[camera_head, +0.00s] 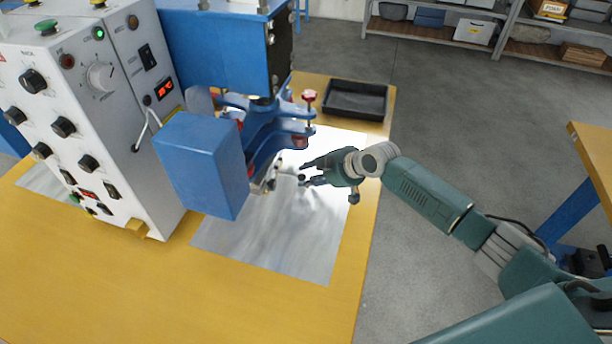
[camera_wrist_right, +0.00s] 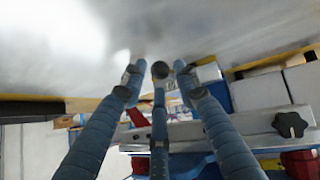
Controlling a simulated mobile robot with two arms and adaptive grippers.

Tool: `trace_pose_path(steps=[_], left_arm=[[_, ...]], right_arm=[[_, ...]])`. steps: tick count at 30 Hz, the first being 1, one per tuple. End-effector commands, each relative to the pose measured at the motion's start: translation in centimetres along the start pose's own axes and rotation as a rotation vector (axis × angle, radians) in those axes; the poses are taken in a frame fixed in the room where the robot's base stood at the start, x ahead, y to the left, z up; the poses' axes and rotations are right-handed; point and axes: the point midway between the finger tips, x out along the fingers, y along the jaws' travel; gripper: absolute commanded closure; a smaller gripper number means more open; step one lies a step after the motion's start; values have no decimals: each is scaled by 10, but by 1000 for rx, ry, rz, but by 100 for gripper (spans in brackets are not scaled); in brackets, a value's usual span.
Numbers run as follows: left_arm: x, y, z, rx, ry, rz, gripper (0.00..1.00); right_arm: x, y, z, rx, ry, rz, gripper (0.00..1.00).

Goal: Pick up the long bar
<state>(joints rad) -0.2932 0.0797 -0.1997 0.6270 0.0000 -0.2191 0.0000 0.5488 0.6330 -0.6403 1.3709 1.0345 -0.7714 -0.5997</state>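My right gripper (camera_head: 303,174) has three fingers and reaches in from the right, over the bright metal sheet beside the blue clamp unit. Its fingertips are apart in the right wrist view (camera_wrist_right: 158,72), with nothing clearly held between them. A pale metal bar-like part (camera_wrist_right: 205,132) with a black star knob (camera_wrist_right: 289,124) lies beyond the fingers in that view. A small pale part (camera_head: 270,180) shows left of the fingertips in the head view. I cannot tell whether either is the long bar. My left gripper is not in view.
The blue welding head (camera_head: 215,45) and blue box (camera_head: 203,165) stand close left of the gripper, by the white control cabinet (camera_head: 85,110). A black tray (camera_head: 356,99) lies at the far end of the yellow table (camera_head: 110,285). The near tabletop is clear.

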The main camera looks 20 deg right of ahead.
Motion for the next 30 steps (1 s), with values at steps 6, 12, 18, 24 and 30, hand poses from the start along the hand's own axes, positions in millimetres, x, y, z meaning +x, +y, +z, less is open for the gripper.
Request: trace_pose_path(steps=[6, 12, 18, 24, 30], left_arm=[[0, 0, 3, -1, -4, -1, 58], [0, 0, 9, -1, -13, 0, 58], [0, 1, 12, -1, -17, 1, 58], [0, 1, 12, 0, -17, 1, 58], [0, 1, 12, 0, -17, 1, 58]], right_arm=[[20, 0, 0, 0, 0, 0, 70], [23, 0, 0, 0, 0, 0, 70], [23, 0, 0, 0, 0, 0, 78], [22, 0, 0, 0, 0, 0, 100], [22, 0, 0, 0, -1, 0, 100]])
